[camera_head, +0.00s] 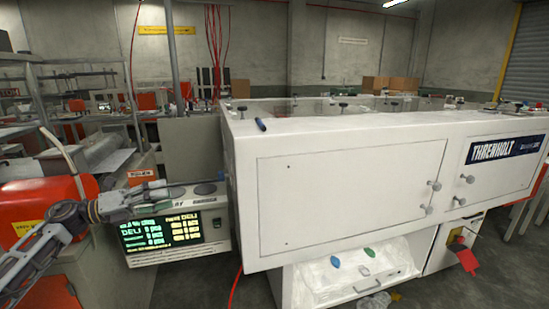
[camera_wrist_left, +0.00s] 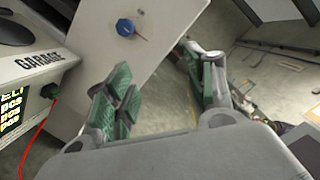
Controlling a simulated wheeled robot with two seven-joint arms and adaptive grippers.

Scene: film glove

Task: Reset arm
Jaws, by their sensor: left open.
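My left arm comes in from the left in the head view, and its gripper (camera_head: 178,189) is over the top of a scale-like box with a lit green display (camera_head: 160,233). In the left wrist view the two green-padded fingers of my left gripper (camera_wrist_left: 163,85) stand well apart, with nothing between them. The box also shows at the left edge of that view, with the word GARAGE (camera_wrist_left: 40,60) on it. My right gripper is in neither view.
A large white machine (camera_head: 340,200) fills the middle and right, close beside the left gripper. Below are a blue (camera_head: 335,262) and a green (camera_head: 369,252) item. A red cable (camera_head: 235,288) hangs by the box.

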